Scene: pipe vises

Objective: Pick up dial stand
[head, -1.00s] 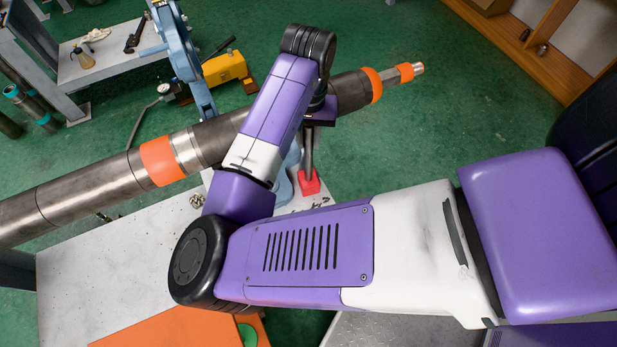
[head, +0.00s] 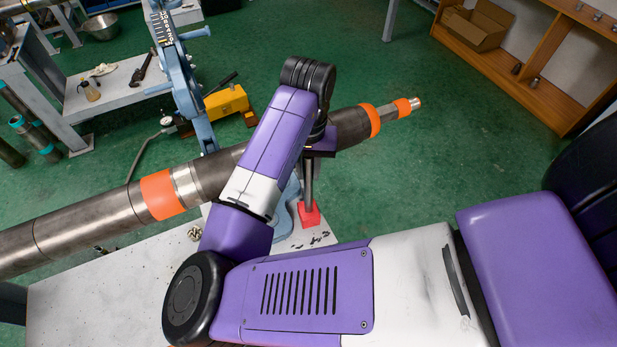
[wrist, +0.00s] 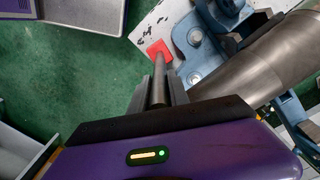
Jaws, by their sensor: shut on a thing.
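The dial stand shows as a grey upright rod (head: 308,178) on a red square base (head: 309,215). The base is at the far right corner of the white worktable. In the wrist view the rod (wrist: 158,82) runs between the two dark fingers of my gripper (wrist: 160,92), with the red base (wrist: 159,50) beyond them. My gripper (head: 310,158) is shut on the rod. The upper end of the stand is hidden by my gripper and wrist. I cannot tell whether the base touches the tabletop.
A long steel pipe (head: 100,221) with orange bands passes close beside my wrist. A blue vise (wrist: 202,42) stands next to the red base. The white worktable (head: 100,300) has clear surface at the left. Open green floor (head: 420,160) lies to the right.

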